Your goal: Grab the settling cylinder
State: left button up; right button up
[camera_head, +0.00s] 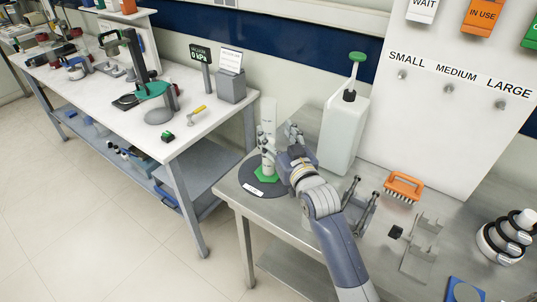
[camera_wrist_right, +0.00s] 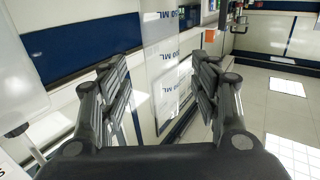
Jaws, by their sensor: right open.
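The settling cylinder (camera_head: 267,113) is a tall, clear-white cylinder on a green foot (camera_head: 266,175). It stands upright on a dark round mat (camera_head: 247,180) at the left end of the steel bench. My right gripper (camera_head: 279,141) is at the cylinder's middle height, with its fingers spread. In the right wrist view the cylinder (camera_wrist_right: 164,58), with blue ML markings, shows between the two open fingers (camera_wrist_right: 157,88). I cannot tell whether either finger touches it. The gripper hides part of the cylinder in the head view. My left gripper is not in view.
A white pump bottle (camera_head: 343,130) with a green top stands close behind my right gripper. An orange brush (camera_head: 403,187), a metal bracket (camera_head: 421,247) and stacked black-and-white rings (camera_head: 507,238) are to the right. A white-topped table (camera_head: 150,125) stands left, across a gap.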

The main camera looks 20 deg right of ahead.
aim_at(272, 127)
jog(key=shift+w+r, duration=0.15)
jog(key=shift+w, duration=0.3)
jog(key=w, duration=0.1)
jog(key=w+p, duration=0.1)
jog(key=w, duration=0.1)
jog(key=shift+w+a+r+p, duration=0.2)
jog(key=shift+a+p, duration=0.1)
jog(key=shift+p, duration=0.1)
jog(key=shift+w, duration=0.3)
jog(key=shift+w+f, duration=0.1)
jog(key=shift+w, duration=0.15)
jog(key=shift+c, duration=0.2)
jog(key=c, duration=0.9)
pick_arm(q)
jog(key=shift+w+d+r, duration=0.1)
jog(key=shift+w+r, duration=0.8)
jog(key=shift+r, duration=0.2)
pick_arm(e)
grip_shut()
